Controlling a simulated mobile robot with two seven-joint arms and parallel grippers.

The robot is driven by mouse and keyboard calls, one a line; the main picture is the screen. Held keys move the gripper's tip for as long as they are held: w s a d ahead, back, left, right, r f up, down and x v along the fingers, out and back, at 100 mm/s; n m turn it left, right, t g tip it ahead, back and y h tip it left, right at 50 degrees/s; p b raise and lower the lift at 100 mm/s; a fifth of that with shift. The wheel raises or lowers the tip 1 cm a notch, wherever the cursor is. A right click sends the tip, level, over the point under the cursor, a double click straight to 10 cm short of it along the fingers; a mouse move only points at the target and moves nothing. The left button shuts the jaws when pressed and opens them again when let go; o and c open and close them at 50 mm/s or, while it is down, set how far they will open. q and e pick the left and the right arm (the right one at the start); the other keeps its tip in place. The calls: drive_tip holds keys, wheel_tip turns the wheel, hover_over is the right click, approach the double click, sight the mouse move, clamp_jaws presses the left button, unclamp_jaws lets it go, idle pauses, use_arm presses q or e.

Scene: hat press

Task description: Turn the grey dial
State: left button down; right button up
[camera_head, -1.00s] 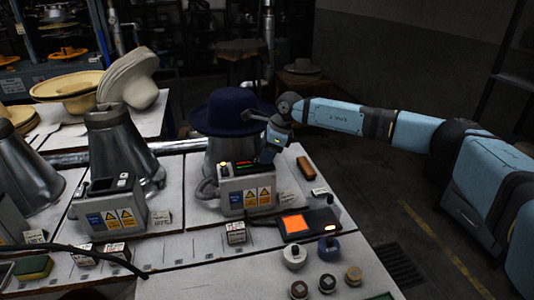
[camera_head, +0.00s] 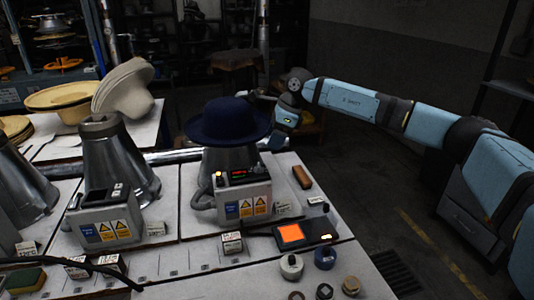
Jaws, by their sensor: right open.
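A pale grey-white dial (camera_head: 291,266) stands on the front right of the bench, beside a blue dial (camera_head: 325,257). A tan knob (camera_head: 350,285) and a dark knob (camera_head: 324,291) stand in front of them. I cannot tell for sure which one is the grey dial. A dark blue hat (camera_head: 228,122) sits on a metal press form, behind a grey control box (camera_head: 243,201) with a lit display. My right gripper (camera_head: 262,97) is open and empty just right of the hat, far behind the dials. My left gripper is out of view.
An orange-lit panel (camera_head: 291,234) lies behind the dials. A brown block (camera_head: 301,177) lies near the bench's right edge. A second metal form (camera_head: 115,165) and cream hats (camera_head: 125,88) are at left. A black cable crosses the front left.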

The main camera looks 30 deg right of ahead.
drive_tip(key=shift+v, duration=2.2)
